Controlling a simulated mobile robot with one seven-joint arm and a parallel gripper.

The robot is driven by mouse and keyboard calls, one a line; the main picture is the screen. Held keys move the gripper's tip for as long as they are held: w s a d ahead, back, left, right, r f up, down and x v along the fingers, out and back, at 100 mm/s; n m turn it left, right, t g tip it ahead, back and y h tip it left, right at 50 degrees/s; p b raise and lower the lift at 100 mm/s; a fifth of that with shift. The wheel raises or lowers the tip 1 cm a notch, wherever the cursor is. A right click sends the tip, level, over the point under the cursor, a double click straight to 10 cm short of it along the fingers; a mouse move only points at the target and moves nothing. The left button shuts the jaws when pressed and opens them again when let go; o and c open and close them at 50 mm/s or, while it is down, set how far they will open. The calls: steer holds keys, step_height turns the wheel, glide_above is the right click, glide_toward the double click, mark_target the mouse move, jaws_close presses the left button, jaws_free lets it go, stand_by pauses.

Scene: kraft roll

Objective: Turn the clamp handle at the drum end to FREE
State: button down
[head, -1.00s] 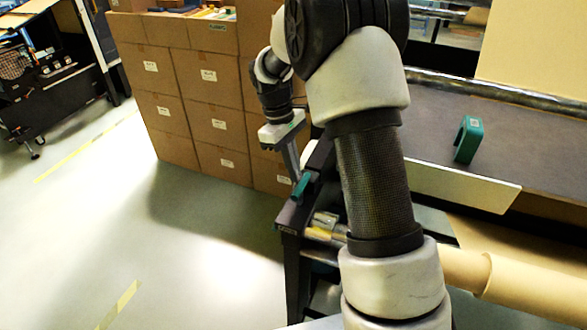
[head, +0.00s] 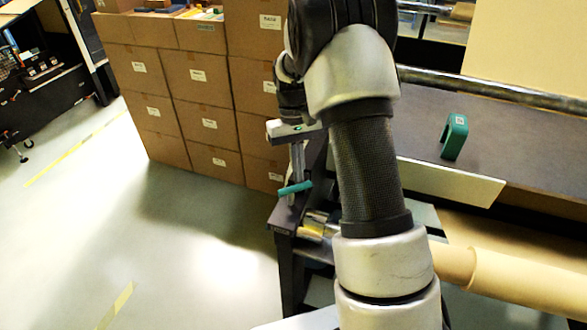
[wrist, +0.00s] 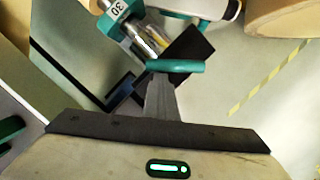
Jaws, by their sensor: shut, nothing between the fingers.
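The clamp handle (head: 295,188) is a teal bar on top of the dark end frame (head: 284,219) at the drum end. It lies nearly level across the head view and also shows in the wrist view (wrist: 180,67). My gripper (head: 296,178) points down at the handle with its fingers shut and nothing between them. In the wrist view the shut fingers (wrist: 161,88) reach to the handle's near side, close against it; I cannot tell if they touch. A bright metal shaft (wrist: 148,38) shows just beyond. No FREE marking is readable.
Stacked cardboard boxes (head: 205,105) stand behind my gripper. A kraft roll (head: 500,280) lies at the lower right. A green block-like tool (head: 454,137) stands on the dark bench (head: 500,150). The floor (head: 130,230) on the left is clear.

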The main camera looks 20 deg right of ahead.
steer(key=m, duration=0.1)
steer(key=s+d+m, duration=0.1)
steer(key=m, duration=0.1)
steer(key=shift+s+y, duration=0.15)
steer(key=shift+y, duration=0.25)
steer(key=shift+s+d+m+y+p, duration=0.1)
steer(key=shift+s+m+y+p, duration=0.25)
steer(key=shift+m, duration=0.95)
steer(key=shift+s, duration=0.1)
